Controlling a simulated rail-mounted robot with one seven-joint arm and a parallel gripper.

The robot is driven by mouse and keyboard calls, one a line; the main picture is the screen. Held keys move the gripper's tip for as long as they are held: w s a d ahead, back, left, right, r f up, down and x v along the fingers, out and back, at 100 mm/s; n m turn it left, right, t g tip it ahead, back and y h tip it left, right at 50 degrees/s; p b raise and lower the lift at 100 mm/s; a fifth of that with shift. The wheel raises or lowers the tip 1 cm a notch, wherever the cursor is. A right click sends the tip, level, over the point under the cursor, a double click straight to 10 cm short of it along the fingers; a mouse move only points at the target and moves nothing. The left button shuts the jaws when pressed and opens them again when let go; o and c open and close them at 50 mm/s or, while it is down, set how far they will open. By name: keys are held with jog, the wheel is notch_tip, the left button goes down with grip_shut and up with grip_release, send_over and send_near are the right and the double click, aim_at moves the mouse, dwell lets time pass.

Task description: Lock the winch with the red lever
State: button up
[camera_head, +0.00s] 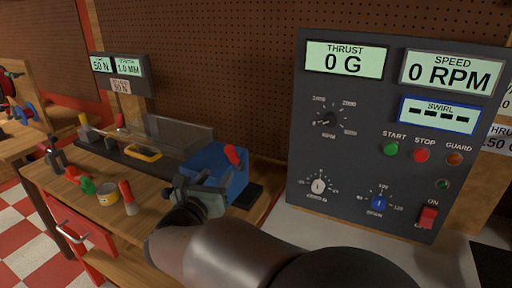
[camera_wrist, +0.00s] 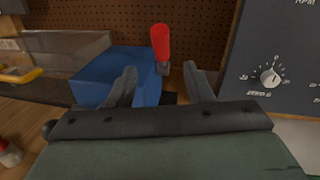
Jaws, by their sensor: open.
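The red lever (camera_head: 232,154) stands on the right side of a blue winch body (camera_head: 218,165) on the wooden bench. In the wrist view the red lever (camera_wrist: 161,42) points upward, ahead of my gripper, and appears between the two fingers. The blue body (camera_wrist: 118,72) fills the space beyond the left finger. My gripper (camera_wrist: 164,80) is open with nothing between its fingers. In the head view my gripper (camera_head: 202,182) is in front of the blue body and hides part of it. I cannot tell whether a finger touches the winch.
A dark control panel (camera_head: 394,135) stands close on the right. A clear guard (camera_head: 178,135) and yellow-framed part (camera_head: 143,153) lie left of the winch.

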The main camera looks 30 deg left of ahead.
aim_at(234, 151)
jog(key=p+x, duration=0.2)
jog(key=x, duration=1.1)
grip_shut()
